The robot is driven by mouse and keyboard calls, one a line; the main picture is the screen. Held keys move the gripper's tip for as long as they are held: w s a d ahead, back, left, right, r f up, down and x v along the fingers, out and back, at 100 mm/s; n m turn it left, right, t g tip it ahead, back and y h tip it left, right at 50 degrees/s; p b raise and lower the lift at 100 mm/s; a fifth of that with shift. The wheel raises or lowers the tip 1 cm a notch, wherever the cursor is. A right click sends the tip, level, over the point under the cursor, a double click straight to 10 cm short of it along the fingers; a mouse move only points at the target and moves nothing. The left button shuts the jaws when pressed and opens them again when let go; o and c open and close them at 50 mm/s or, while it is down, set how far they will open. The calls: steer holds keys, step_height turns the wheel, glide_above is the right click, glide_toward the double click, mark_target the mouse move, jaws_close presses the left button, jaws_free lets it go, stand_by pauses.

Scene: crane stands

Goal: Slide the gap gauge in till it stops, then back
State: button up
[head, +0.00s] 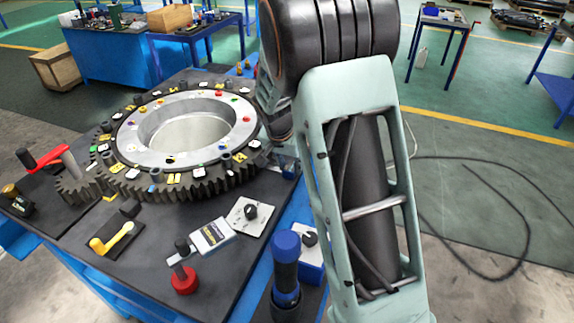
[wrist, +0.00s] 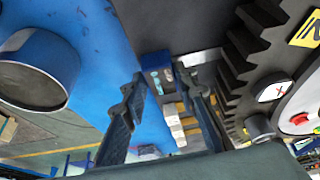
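In the wrist view a small dark-blue block (wrist: 156,63) with pale marks on its side lies between my fingertips; it may be the gap gauge, but I cannot tell for sure. My gripper (wrist: 160,75) has its two dark fingers apart, one on each side of this block. I cannot tell whether both fingers touch it. A large toothed gear ring (head: 185,180) with a bright metal hub lies on the dark bench. Its teeth (wrist: 237,75) stand just right of my fingers in the wrist view. In the head view my arm hides the fingers.
A small gear (head: 80,189) meshes at left. Cables lie on the floor at right.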

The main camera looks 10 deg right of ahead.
steer(key=shift+o, duration=0.6)
steer(key=shift+s+d, duration=0.15)
steer(key=shift+d, duration=0.05)
steer(key=shift+a+r, duration=0.1)
steer(key=shift+r, duration=0.05)
steer(key=shift+r, duration=0.3)
steer(key=v, duration=1.1)
steer(key=shift+s, duration=0.1)
